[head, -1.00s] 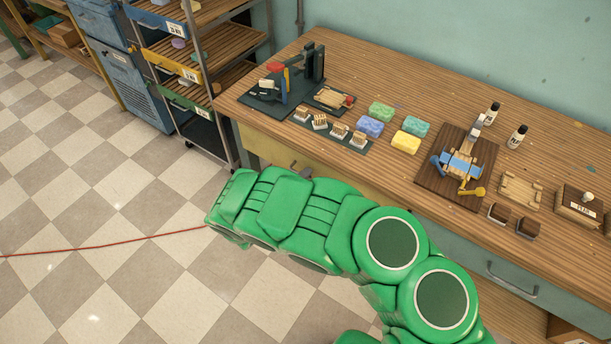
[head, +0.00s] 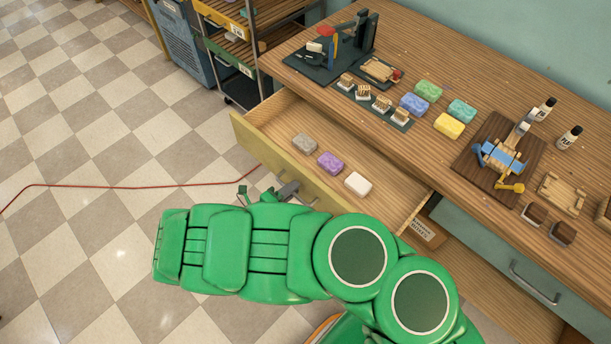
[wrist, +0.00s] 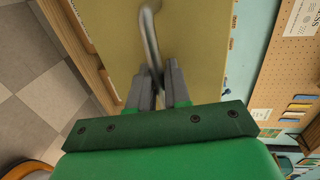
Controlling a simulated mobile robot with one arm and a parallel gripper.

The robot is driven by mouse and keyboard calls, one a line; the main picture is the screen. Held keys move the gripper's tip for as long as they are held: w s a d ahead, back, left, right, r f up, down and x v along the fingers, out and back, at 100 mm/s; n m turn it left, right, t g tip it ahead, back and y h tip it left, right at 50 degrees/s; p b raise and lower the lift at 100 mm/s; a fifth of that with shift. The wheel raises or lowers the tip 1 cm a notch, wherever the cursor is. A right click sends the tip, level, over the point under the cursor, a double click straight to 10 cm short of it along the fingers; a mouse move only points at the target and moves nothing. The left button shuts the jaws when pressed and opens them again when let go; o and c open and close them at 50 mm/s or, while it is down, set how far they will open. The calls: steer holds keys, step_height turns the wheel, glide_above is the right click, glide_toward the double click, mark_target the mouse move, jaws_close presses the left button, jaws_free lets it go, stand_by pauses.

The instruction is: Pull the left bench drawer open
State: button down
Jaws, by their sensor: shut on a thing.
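The left bench drawer (head: 270,165) has a yellow front and stands pulled well out from the bench. Inside it lie a grey soap (head: 304,143), a purple soap (head: 330,163) and a white soap (head: 358,184), spaced apart. My gripper (head: 287,190) is at the drawer front, partly hidden behind my green arm in the head view. In the wrist view, my gripper's fingers (wrist: 161,85) are shut on the metal drawer handle (wrist: 150,42), against the yellow front (wrist: 190,35).
The wooden bench top (head: 400,60) holds several soaps, stamps and tools. The teal right drawer (head: 500,262) is shut. A shelf rack (head: 235,50) stands left of the bench. A red cable (head: 120,186) crosses the open tiled floor.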

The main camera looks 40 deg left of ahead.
steer(key=shift+f+v, duration=0.2)
steer(key=shift+v, duration=0.85)
steer(key=shift+f+v, duration=0.25)
steer(key=shift+v, duration=0.8)
steer(key=shift+s, duration=0.1)
steer(key=c, duration=1.3)
jaws_free()
steer(key=v, duration=0.7)
steer(key=shift+s, duration=0.35)
steer(key=shift+a+r, duration=0.1)
